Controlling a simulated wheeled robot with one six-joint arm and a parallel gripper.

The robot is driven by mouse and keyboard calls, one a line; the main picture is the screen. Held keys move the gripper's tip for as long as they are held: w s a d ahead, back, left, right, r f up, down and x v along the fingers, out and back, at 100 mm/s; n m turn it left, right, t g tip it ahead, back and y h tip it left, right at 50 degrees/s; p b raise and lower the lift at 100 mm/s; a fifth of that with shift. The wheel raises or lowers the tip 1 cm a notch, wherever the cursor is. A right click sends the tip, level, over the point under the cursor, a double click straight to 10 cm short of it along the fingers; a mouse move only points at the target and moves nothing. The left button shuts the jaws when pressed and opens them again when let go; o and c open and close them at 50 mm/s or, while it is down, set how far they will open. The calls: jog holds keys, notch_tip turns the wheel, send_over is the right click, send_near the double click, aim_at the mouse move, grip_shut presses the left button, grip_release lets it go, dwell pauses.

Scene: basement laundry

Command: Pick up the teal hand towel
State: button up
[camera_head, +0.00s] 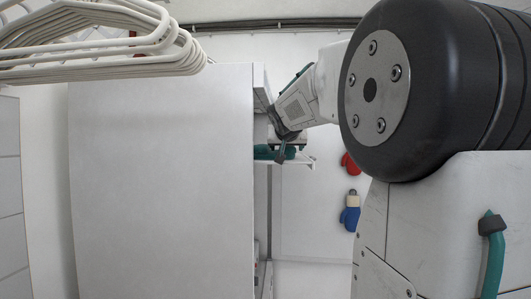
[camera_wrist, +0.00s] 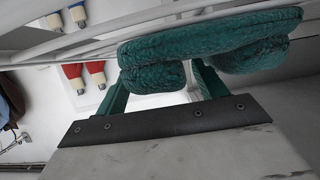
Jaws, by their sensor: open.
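In the head view, a small part of the towel (camera_head: 268,153) shows beside the edge of a large white panel. My gripper (camera_wrist: 160,78) has its two green fingers apart, with a towel fold in front of and partly over the gap between them. The fingertips are partly hidden by the towel, and I cannot tell whether they touch it. In the head view, my gripper (camera_head: 288,137) is right at the towel.
The large white panel (camera_head: 160,190) fills the left of the head view. White hangers (camera_head: 100,40) hang at top left. White rails (camera_wrist: 100,40) run close to the towel.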

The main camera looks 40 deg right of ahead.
jog(key=c, duration=1.2)
jog(key=shift+r, duration=0.1)
